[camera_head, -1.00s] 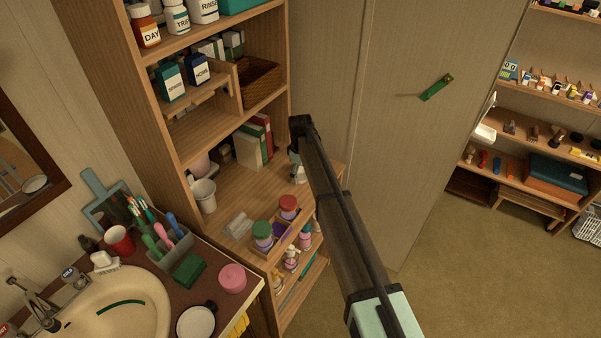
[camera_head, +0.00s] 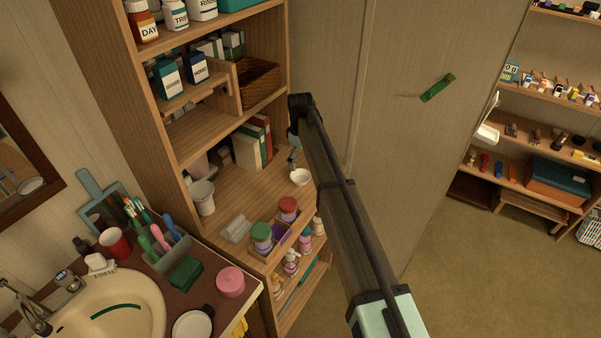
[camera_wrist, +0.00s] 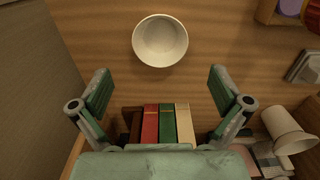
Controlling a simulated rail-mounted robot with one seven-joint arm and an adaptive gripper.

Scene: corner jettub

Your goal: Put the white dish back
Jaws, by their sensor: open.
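The white dish (camera_head: 300,177), a small round bowl, stands upright on the wooden shelf board (camera_head: 240,200) of the tall cabinet. In the wrist view the dish (camera_wrist: 160,40) lies just beyond my fingertips, centred between them and apart from both. My gripper (camera_wrist: 160,83) is open and empty. In the head view my gripper (camera_head: 293,160) is small and partly hidden by my arm, just behind the dish.
Red, green and cream books (camera_wrist: 167,123) stand behind the gripper. A white cup (camera_head: 202,197), a grey block (camera_head: 236,228) and lidded jars (camera_head: 262,237) share this level. The board around the dish is clear.

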